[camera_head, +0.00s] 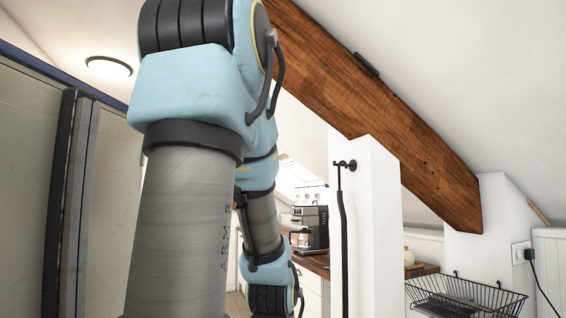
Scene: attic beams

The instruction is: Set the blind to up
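I cannot make out a blind for certain in the head view. A small bright slanted patch in the far sloped ceiling (293,170), perhaps a roof window, shows just right of my arm. My pale blue and grey arm fills the left middle of the view and hides much of what lies behind it. My gripper is not in view, so I cannot tell where it is relative to the blind.
A white post (372,240) with a black hanging rod (342,230) stands right of my arm under a wooden beam (400,125). A black wire basket (465,297) is at lower right. A coffee machine (311,228) stands behind. A tall grey panel (25,170) is close on the left.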

